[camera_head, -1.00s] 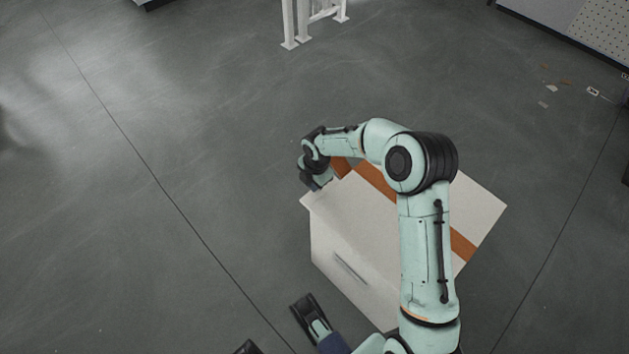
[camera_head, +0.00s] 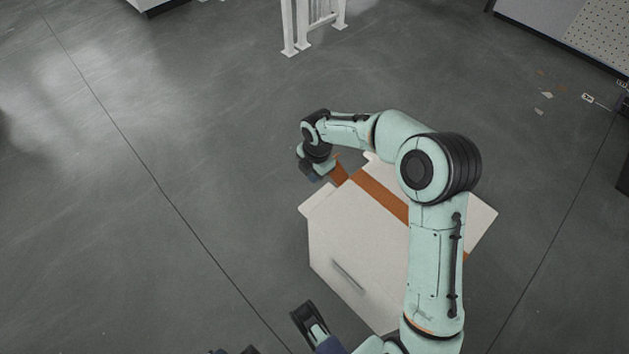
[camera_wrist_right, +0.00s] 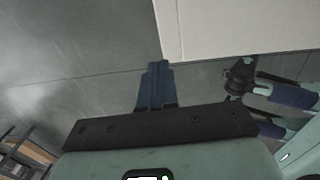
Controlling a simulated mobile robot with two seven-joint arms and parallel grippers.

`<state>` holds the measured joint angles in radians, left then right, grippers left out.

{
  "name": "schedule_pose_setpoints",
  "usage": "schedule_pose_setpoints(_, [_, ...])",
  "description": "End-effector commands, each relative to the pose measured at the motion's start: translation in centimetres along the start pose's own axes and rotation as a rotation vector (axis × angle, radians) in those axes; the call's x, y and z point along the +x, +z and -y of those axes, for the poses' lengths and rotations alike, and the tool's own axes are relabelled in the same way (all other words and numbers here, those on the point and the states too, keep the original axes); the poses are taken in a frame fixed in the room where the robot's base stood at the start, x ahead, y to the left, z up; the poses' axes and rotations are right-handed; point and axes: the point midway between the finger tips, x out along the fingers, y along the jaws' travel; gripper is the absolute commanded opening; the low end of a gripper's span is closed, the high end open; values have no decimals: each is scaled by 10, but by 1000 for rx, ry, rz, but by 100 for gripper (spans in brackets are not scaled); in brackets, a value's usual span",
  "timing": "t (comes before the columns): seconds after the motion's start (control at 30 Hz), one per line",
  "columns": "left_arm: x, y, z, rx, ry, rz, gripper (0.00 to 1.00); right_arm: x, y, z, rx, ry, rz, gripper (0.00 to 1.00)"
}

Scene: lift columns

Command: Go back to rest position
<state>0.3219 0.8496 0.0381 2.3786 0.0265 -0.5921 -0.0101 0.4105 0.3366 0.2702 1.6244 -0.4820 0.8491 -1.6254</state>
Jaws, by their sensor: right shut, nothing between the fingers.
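My right gripper (camera_head: 313,170) is at the end of the right arm, near the far left corner of a white box in the head view. In the right wrist view its dark blue fingers (camera_wrist_right: 155,86) are together with nothing between them. The right forearm reaches across the far side of the box, and the upper arm hides the box's right part. Whether the gripper touches the box cannot be told.
The white box (camera_head: 355,235) with a brown stripe stands on the grey floor close in front of me. Its pale wall (camera_wrist_right: 235,25) fills the wrist view's top right. A white frame (camera_head: 289,28) stands farther off. Floor to the left is clear.

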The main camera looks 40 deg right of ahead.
Motion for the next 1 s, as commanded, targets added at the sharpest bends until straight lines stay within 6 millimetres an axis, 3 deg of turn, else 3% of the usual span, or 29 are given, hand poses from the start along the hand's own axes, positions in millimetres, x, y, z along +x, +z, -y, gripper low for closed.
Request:
schedule_pose_setpoints(0.1, [-6, 9, -1, 1, 1, 26, 44, -15, 0, -1, -1, 3, 2, 0])
schedule_pose_setpoints(0.23, [-7, 11, -2, 2, 1, 34, 44, -21, 0, -1, -2, 4, 1, 0])
schedule_pose_setpoints(0.43, [-6, 12, -2, 2, 1, 36, 44, -20, -1, -1, 1, 4, 0, 0])
schedule_pose_setpoints(0.53, [-6, 12, -2, 2, 1, 36, 44, -7, -9, 1, 45, 6, -23, 0])
schedule_pose_setpoints(0.67, [-6, 12, -2, 2, 1, 36, 44, 42, -39, 11, 234, 13, -106, 0])
schedule_pose_setpoints(0.77, [-6, 12, -2, 2, 1, 36, 44, 93, -76, 30, 500, 4, -198, 0])
schedule_pose_setpoints(0.9, [-6, 12, -2, 2, 1, 36, 44, 155, -124, 70, 945, -39, -295, 0])
schedule_pose_setpoints(1.0, [-7, 12, -2, 2, 0, 36, 44, 186, -149, 104, 1262, -76, -323, 0])
